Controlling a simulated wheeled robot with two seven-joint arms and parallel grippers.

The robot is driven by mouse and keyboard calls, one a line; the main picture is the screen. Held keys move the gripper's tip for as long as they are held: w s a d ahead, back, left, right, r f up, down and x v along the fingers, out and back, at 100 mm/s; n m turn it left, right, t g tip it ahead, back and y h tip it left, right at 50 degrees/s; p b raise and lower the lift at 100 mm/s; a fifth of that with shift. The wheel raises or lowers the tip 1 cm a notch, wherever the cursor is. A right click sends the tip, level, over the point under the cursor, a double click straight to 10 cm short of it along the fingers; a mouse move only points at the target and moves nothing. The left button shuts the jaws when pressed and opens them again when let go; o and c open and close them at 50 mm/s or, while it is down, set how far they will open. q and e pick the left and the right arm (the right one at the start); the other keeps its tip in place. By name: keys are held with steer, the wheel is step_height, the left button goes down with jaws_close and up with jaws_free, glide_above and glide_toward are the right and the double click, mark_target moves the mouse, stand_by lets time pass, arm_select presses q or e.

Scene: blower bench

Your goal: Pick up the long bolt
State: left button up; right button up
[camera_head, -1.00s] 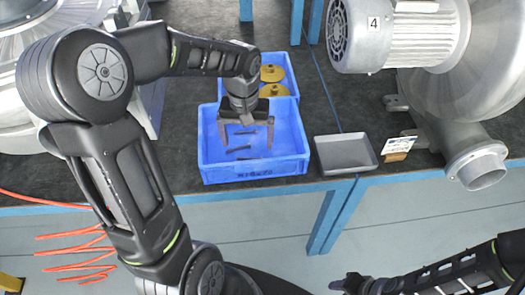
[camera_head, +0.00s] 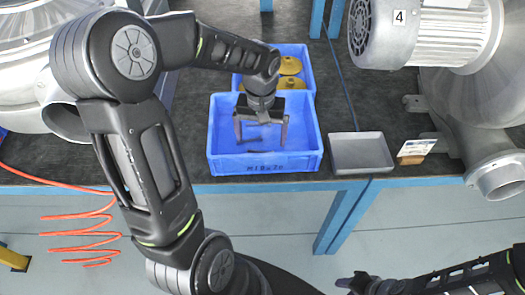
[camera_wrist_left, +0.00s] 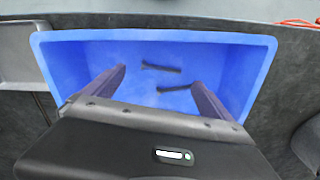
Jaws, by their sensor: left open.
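Two dark bolts lie on the floor of the blue bin (camera_head: 265,163). In the left wrist view one bolt (camera_wrist_left: 161,68) is farther up in the picture and the other bolt (camera_wrist_left: 174,88) is lower, near the right finger.
A second blue bin with yellow round parts (camera_head: 290,66) stands behind. A grey tray (camera_head: 362,153) and a small card on a stand (camera_head: 416,151) are to the right. Large blowers (camera_head: 440,45) stand on the right and left. Bin walls surround my left fingers.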

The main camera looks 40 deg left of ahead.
mark_target(260, 151)
arm_select(q)
steer(key=shift+a+f+p, duration=0.1)
steer(key=shift+f+p, duration=0.2)
steer(key=shift+f, duration=2.3)
steer(key=c, duration=1.5)
steer(key=shift+r, duration=0.15)
step_height(260, 151, up, 10)
steer(key=shift+f, duration=0.1)
